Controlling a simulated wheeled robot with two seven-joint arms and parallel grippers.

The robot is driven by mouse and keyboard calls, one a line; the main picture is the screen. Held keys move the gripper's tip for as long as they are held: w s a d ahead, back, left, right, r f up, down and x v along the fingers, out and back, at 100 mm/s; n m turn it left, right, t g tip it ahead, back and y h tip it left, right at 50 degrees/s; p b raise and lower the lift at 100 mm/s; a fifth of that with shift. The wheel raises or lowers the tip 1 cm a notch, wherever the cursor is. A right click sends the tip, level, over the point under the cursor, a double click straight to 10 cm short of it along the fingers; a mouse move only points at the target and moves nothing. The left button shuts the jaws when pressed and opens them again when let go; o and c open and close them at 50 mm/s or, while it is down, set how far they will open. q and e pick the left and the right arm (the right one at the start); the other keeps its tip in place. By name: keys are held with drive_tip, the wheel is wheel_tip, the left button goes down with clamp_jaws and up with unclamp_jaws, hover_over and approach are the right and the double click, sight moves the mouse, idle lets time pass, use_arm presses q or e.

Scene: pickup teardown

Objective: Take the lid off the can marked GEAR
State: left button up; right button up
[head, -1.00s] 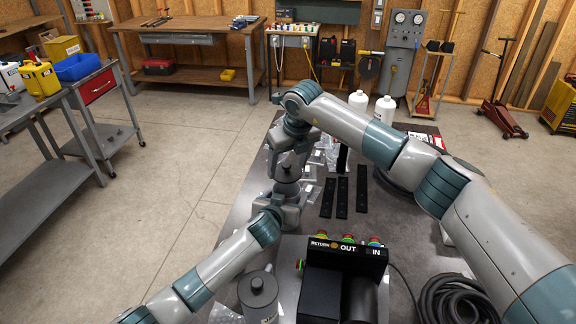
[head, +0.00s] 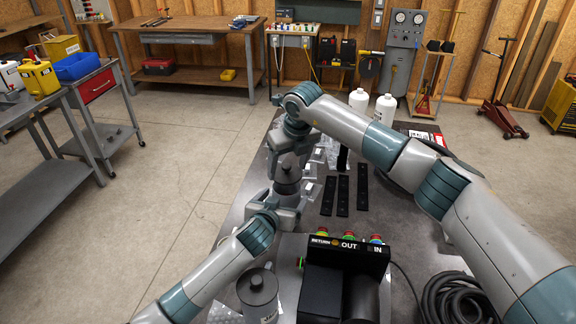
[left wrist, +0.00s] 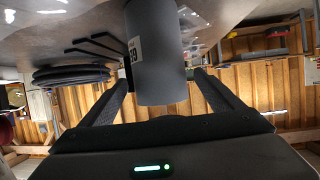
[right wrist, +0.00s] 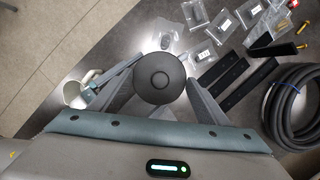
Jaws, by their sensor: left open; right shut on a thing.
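The grey can (head: 287,188) stands upright on the bench between my two grippers, its dark lid on top. In the left wrist view the can (left wrist: 158,60) shows part of a label, and my left gripper (left wrist: 172,85) is open with a finger on each side of it. In the head view my left gripper (head: 285,207) is low at the can. My right gripper (head: 289,160) comes from above and is shut on the lid. The round lid (right wrist: 158,74) sits between its fingers in the right wrist view. I cannot tell whether any gap separates lid and can.
Another lidded grey can (head: 258,292) stands near the front left. A black box (head: 340,270) with coloured buttons is beside it. Black strips (head: 343,195) and clear bags (right wrist: 195,14) lie nearby. Coiled hose (right wrist: 300,105) lies to the right.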

use_arm(q)
drive_tip(key=shift+b+v, duration=0.35)
drive_tip(key=shift+v, duration=1.05)
drive_tip(key=shift+a, duration=0.15)
